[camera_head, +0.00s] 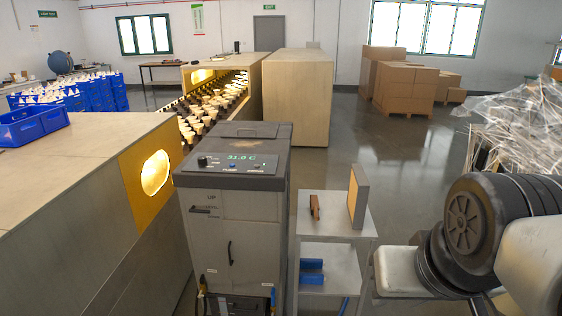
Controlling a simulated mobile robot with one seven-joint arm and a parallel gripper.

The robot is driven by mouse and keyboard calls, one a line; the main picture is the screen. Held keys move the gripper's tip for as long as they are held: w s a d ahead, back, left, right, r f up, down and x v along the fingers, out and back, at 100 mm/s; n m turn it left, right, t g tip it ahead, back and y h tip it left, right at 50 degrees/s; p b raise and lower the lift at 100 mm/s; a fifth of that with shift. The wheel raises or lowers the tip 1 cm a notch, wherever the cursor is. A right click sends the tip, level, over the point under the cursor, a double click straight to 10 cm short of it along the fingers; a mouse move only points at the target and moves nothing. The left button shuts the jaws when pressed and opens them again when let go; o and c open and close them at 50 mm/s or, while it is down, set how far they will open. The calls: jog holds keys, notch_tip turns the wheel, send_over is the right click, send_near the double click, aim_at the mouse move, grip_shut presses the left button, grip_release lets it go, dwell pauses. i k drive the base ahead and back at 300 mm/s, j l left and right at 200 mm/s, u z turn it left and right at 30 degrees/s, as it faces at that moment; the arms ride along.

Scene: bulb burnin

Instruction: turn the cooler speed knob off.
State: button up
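The grey cooler cabinet (232,225) stands upright in the middle of the picture. Its sloped dark control panel (226,176) has a green display (240,157) reading about 31.0 C. A small black knob (203,161) sits at the panel's left end. Its pointer and labels are too small to read. A blue button (232,166) and another small control (259,167) sit to its right. My arm's links show at the right edge, well apart from the cooler. My gripper is out of view.
A small metal shelf stand (334,222) is right of the cooler, holding an upright panel filter (357,196), a brown item (314,207) and a blue item (312,270). A long bench (70,180) borders the left. Plastic-wrapped goods (515,120) stand at right. Floor (395,165) beyond the stand is open.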

aim_at(201, 160)
jog(key=i+j, duration=0.3)
jog(key=j, duration=0.2)
jog(key=i+j, duration=0.3)
jog(key=j, duration=0.15)
jog(key=i+j, duration=0.3)
jog(key=j, duration=0.2)
jog(key=i+j, duration=0.3)
jog(key=j, duration=0.2)
jog(key=i+j, duration=0.3)
jog(key=j, duration=0.15)
jog(key=i+j, duration=0.3)
jog(key=j, duration=0.2)
